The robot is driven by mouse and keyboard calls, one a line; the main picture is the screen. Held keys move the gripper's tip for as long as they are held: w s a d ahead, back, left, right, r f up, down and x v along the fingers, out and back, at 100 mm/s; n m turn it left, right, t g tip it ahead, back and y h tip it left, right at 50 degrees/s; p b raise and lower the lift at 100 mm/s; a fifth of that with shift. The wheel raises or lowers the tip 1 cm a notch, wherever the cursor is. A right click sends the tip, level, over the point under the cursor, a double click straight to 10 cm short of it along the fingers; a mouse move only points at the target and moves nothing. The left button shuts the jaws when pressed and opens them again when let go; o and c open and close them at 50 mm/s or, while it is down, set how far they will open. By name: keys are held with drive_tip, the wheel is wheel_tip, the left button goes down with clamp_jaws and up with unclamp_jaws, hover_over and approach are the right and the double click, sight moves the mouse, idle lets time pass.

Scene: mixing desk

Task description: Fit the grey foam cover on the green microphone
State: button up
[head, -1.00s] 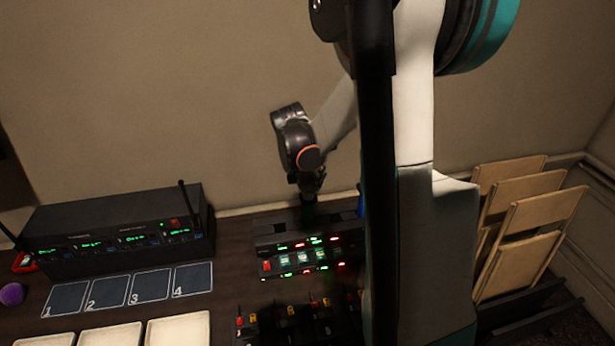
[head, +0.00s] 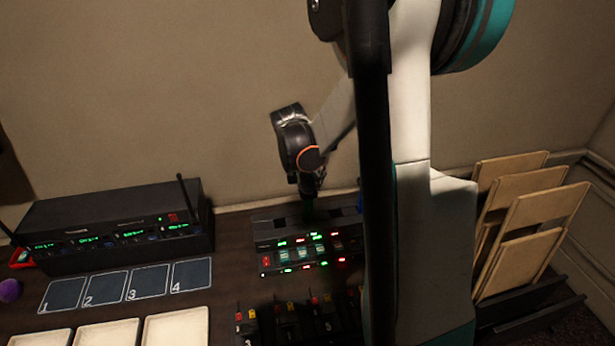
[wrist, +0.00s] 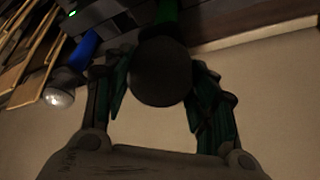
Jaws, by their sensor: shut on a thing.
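In the wrist view, the dark grey foam cover (wrist: 160,72) is a round ball between the fingers of my gripper (wrist: 157,95), which is shut on it. The green microphone (wrist: 167,14) shows as a green handle directly beyond the ball, in line with it. The ball hides the microphone's head, so I cannot tell how deeply the cover sits on it. In the head view, my gripper (head: 310,188) points down just above the dark green handle (head: 309,213), which stands upright at the rack's back edge. The cover is not distinct there.
A blue microphone (wrist: 83,48) with a bare silver head stands close to my gripper. The mixing rack (head: 268,232) has lit buttons. A black receiver unit (head: 110,225) with antennas, numbered squares (head: 146,283) and a purple ball (head: 9,290) are at left. Wooden boards (head: 525,215) stand at right.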

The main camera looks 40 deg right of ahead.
drive_tip(key=shift+f, duration=0.4)
idle(0.3)
drive_tip(key=o, duration=0.8)
drive_tip(key=o, duration=0.4)
drive_tip(key=shift+c, duration=0.2)
drive_tip(key=shift+r, duration=0.15)
drive_tip(key=shift+r+p, duration=2.05)
drive_tip(key=shift+r, duration=1.35)
